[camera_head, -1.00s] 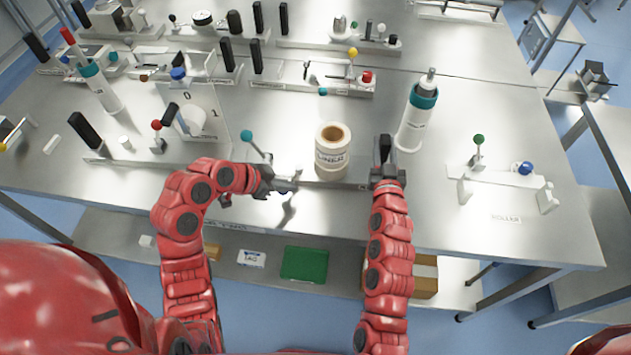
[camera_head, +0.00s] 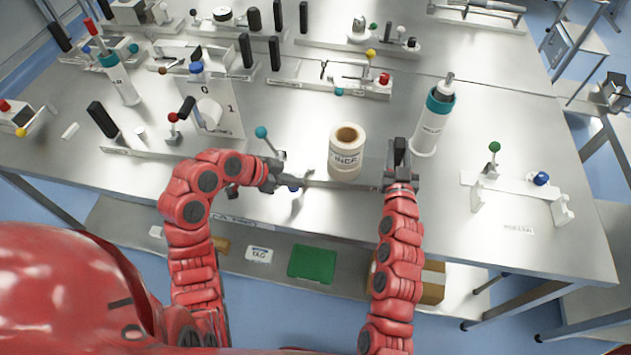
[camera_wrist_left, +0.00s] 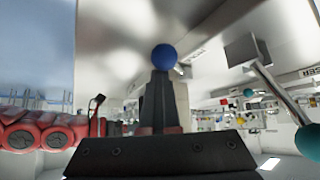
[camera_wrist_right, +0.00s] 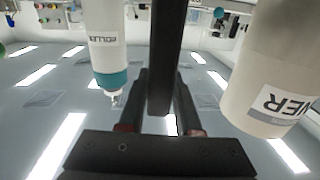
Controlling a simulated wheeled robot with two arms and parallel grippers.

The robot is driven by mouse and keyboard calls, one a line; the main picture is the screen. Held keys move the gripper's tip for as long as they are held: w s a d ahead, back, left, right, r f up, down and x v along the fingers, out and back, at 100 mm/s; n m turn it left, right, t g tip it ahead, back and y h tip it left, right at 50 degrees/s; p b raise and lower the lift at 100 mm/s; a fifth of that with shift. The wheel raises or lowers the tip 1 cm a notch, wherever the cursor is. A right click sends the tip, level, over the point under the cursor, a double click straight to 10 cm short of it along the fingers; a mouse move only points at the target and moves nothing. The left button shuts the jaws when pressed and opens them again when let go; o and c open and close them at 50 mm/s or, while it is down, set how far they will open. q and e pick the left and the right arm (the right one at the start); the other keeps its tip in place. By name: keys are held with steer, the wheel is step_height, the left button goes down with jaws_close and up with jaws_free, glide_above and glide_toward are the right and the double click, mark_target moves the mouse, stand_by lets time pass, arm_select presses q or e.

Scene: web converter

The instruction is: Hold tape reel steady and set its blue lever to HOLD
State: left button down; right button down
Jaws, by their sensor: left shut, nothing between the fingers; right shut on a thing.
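My left gripper (camera_head: 302,181) is shut and empty, low and left of the roll. A blue ball knob (camera_wrist_left: 164,57) shows right at its fingertips in the left wrist view; whether they touch I cannot tell. In the head view the blue knob (camera_head: 293,188) is mostly hidden. No HOLD marking is readable.
A teal-knobbed lever (camera_head: 262,133) rises just behind my left gripper. A white bottle with a teal collar (camera_head: 434,120) stands behind my right gripper. A green-knobbed fixture (camera_head: 494,150) is at the right. Several other fixtures fill the back and left. Bench surface between is partly clear.

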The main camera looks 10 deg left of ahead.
steer(key=shift+s+a+f, duration=0.15)
steer(key=shift+a+f, duration=0.05)
steer(key=shift+f, duration=0.5)
arm_select(q)
steer(key=w+a+r, duration=0.2)
steer(key=a+r, duration=0.3)
steer(key=r, duration=0.1)
steer(key=shift+a+r, duration=0.35)
steer(key=shift+a, duration=0.05)
steer(key=shift+w, duration=0.1)
arm_select(e)
steer(key=shift+w+d+r, duration=0.15)
steer(key=shift+w+r, duration=0.05)
steer(key=shift+r, duration=0.35)
steer(key=c, duration=0.8)
jaws_free()
steer(key=shift+c, duration=0.2)
steer(key=o, duration=0.3)
steer(key=shift+w+r, duration=0.1)
steer(key=shift+w, duration=0.1)
arm_select(q)
steer(key=shift+w, duration=0.1)
arm_select(e)
steer(key=shift+s+r, duration=0.1)
steer(key=shift+r, duration=0.05)
steer(key=s, duration=0.8)
steer(key=s+d, duration=0.1)
steer(key=s, duration=0.3)
